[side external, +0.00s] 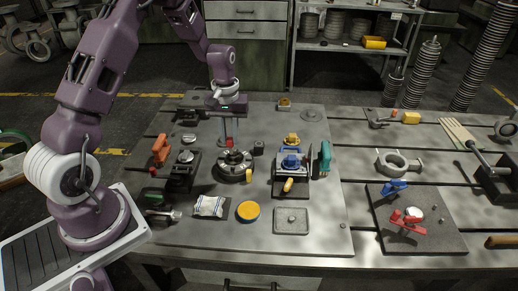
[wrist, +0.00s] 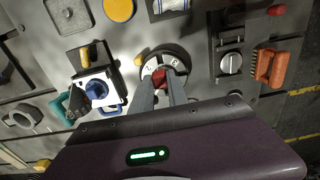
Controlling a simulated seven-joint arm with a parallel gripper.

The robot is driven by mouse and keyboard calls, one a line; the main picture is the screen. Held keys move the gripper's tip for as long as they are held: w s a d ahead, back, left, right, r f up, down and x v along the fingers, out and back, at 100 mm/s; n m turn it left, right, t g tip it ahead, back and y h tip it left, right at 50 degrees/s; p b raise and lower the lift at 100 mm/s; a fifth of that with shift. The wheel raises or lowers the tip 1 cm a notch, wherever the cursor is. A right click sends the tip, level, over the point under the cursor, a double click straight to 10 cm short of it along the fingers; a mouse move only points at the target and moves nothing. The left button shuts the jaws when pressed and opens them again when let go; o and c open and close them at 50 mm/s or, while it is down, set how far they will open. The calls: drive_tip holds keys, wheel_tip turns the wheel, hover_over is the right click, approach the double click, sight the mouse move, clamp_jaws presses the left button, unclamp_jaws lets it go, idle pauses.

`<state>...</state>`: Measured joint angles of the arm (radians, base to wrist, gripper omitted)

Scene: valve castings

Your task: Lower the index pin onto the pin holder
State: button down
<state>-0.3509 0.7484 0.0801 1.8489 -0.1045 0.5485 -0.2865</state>
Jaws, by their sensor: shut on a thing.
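My gripper (side external: 229,141) points straight down over a round dark chuck-like fixture (side external: 235,174) near the middle of the plate. Its fingers are shut on a small red piece (side external: 229,144), which I take to be the index pin. In the wrist view the red piece (wrist: 162,79) sits between the fingertips, against the light jaws of the round fixture (wrist: 181,53). The fingers hide much of the piece. I cannot tell whether it touches the fixture below. No part is clearly marked as the pin holder; the fixture under the gripper may be it.
A blue-and-white clamped block (side external: 291,162) stands to the right, with a teal tool (side external: 325,158) beside it. An orange brush (side external: 160,149) and dark fixtures are to the left. A yellow disc (side external: 248,211) and a square plate (side external: 291,221) lie in front.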

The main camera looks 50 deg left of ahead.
drive_tip(key=w+a+f, duration=0.1)
drive_tip(key=w+a, duration=0.1)
drive_tip(key=w, duration=0.5)
drive_tip(key=w+a, duration=0.2)
drive_tip(key=w, duration=0.6)
drive_tip(key=shift+w+a+f, duration=0.15)
drive_tip(key=shift+a+f, duration=0.15)
drive_tip(key=shift+f, duration=0.05)
drive_tip(key=shift+f, duration=0.1)
drive_tip(key=shift+f, duration=1.9)
drive_tip(key=shift+f, duration=0.2)
drive_tip(key=shift+f, duration=0.7)
drive_tip(key=shift+f, duration=0.25)
